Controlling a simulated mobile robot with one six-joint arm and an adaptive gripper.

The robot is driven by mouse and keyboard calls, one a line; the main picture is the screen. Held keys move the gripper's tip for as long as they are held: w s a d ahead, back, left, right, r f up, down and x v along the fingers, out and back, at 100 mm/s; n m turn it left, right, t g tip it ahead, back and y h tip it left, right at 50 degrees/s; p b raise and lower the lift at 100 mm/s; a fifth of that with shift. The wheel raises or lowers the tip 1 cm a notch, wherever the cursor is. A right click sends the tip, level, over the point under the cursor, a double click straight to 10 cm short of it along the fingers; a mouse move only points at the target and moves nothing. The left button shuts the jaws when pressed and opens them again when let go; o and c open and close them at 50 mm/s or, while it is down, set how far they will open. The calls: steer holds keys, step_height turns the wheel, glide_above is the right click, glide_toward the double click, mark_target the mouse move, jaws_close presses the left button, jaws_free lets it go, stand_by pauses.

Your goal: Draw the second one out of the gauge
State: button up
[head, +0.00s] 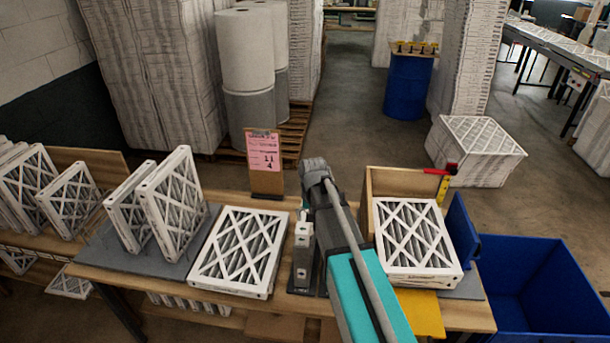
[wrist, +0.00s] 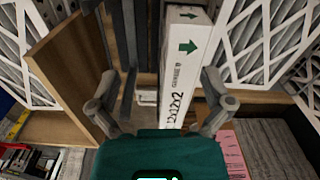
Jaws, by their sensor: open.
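My gripper (wrist: 157,76) is open in the wrist view, its fingers spread wide over a slim white boxed filter (wrist: 185,75) standing on edge. The filter's narrow side shows green arrows and "12x12x2". It lies nearer the right finger; I cannot tell whether they touch. Dark upright walls (wrist: 127,45) beside it appear to be the gauge. In the head view a narrow pale upright piece (head: 303,235) stands left of my arm, at the gauge's place. My arm hides most of that spot and the fingers there. Which slot holds which filter is unclear.
A filter (head: 240,250) lies flat left of the gauge. Two filters (head: 170,205) stand on a grey mat farther left. A pink sign (head: 264,152) stands behind; a blue bin (head: 535,270) is right.

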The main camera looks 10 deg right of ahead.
step_height(320, 180, up, 6)
steer(key=m+p, duration=0.1)
steer(key=p, duration=0.4)
glide_above(305, 213)
steer(key=shift+d+b, duration=0.1)
steer(key=shift+b, duration=0.2)
steer(key=shift+f, duration=0.25)
step_height(305, 213, down, 13)
steer(key=b, duration=1.3)
steer(key=shift+f+b, duration=0.15)
steer(key=shift+b, duration=0.25)
steer(key=c, duration=1.3)
